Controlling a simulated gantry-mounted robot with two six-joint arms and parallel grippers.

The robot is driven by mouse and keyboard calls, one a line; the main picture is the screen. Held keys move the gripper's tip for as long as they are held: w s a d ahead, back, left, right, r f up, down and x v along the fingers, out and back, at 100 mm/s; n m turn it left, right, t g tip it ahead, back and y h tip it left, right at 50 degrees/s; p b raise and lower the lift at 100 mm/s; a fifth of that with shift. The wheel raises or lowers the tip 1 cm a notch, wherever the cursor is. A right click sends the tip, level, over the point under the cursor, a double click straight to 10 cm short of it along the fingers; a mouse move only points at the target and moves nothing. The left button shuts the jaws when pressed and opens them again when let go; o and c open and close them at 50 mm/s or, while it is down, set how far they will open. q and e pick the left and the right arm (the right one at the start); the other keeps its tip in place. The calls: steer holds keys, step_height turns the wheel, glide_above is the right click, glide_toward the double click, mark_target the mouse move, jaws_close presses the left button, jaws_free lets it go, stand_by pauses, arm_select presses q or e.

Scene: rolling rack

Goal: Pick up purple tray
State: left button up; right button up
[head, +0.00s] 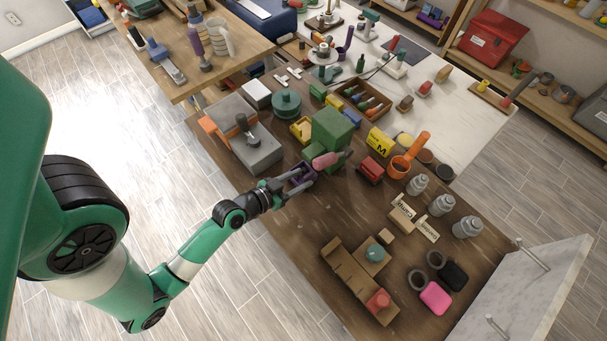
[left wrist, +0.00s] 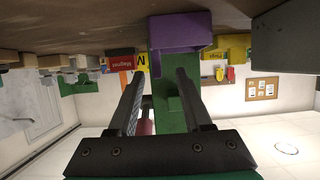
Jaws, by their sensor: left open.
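The purple tray (head: 303,176) sits on the brown wooden tabletop, just in front of a green block (head: 331,128). In the head view it is partly hidden by my left gripper (head: 289,187), which reaches in from the left at the tray's near side. In the left wrist view, which looks upside down, the purple tray (left wrist: 180,33) is at the top centre, beyond the fingertips. I cannot tell whether a finger touches the tray. My right gripper is not in view.
A pink-and-grey object (head: 326,160) lies right beside the tray. A yellow bin (head: 301,130) is behind, and a red block (head: 371,170) is to the right. A grey machine (head: 244,140) stands to the left. The tabletop in front of the tray is clear.

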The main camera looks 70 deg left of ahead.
arm_select(q)
steer(key=x, duration=0.3)
steer(key=shift+w, duration=0.4)
jaws_close()
